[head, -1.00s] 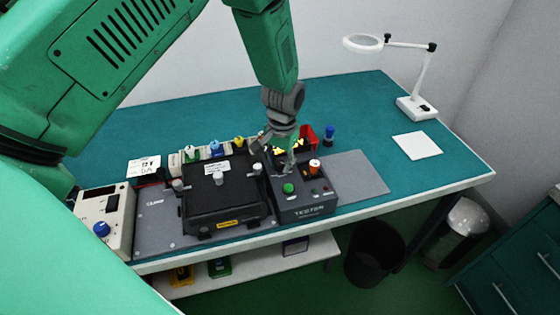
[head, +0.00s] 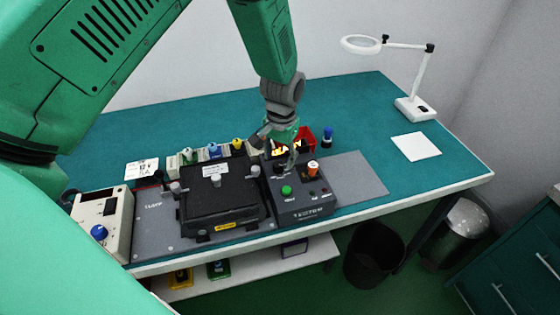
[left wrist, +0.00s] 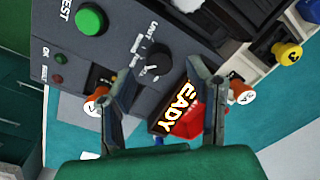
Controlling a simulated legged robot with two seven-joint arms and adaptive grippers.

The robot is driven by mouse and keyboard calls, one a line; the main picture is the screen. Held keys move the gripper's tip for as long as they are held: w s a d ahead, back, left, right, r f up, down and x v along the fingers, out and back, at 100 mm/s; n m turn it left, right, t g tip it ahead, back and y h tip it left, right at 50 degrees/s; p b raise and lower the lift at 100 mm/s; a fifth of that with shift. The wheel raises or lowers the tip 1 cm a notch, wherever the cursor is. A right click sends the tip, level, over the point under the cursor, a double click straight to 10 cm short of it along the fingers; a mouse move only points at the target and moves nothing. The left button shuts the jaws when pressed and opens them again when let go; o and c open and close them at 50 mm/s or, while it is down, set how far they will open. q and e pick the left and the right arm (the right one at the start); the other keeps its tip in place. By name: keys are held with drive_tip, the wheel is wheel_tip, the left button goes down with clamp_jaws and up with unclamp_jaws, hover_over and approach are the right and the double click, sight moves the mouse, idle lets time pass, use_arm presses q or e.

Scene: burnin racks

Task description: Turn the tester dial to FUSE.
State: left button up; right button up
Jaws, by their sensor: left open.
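The tester (head: 308,211) is a dark grey box at the front of the bench, right of a black fixture. Its black dial (left wrist: 158,61) shows in the left wrist view, with small labels beside it; I cannot tell which label it points to. The green test button (left wrist: 91,19) is near the dial, and a lit display (left wrist: 176,105) shows part of "READY". My left gripper (head: 287,150) is above the back of the tester. In the left wrist view its open fingers (left wrist: 167,88) stand apart, and the dial lies beyond their tips, not held. My right gripper is not in view.
A black fixture (head: 219,190) stands just left of the tester. A red bin (head: 306,136) and a blue-topped item (head: 328,136) are behind it. A power supply (head: 103,218) stands at left. A lamp (head: 413,105) stands at back right. The bench's right half is mostly clear.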

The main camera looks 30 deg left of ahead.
sight(281, 163)
use_arm(q)
wheel_tip(281, 163, up, 10)
drive_tip(key=shift+w+d+f, duration=0.15)
drive_tip(key=shift+d, duration=0.1)
idle(0.3)
